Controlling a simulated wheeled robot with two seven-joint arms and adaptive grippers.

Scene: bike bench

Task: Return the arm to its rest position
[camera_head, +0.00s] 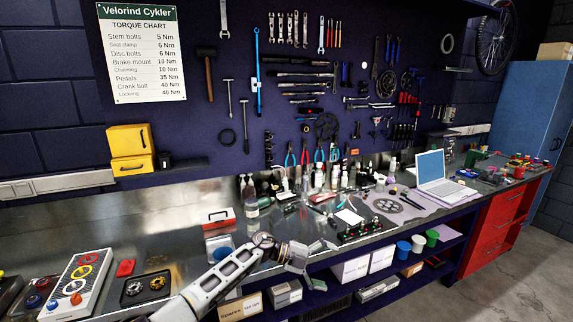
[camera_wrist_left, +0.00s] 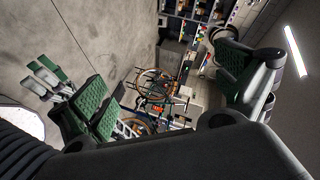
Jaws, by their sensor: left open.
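My left arm (camera_head: 225,272) comes in from the bottom left over the front of the metal workbench (camera_head: 190,250). My left gripper (camera_head: 318,247) is at the bench's front edge, small in the head view, near a black rack of small parts (camera_head: 360,231). In the left wrist view my left gripper (camera_wrist_left: 165,85) is open, its green-padded fingers far apart with nothing between them. Beyond them that view shows the room, tilted, with the floor and a bicycle (camera_wrist_left: 160,88). My right gripper is in neither view.
A red-lidded box (camera_head: 218,218), a soap bottle (camera_head: 252,198) and a laptop (camera_head: 432,172) stand on the bench. White boxes (camera_head: 350,270) and cups (camera_head: 418,243) sit on the lower shelf. Tools hang on the wall.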

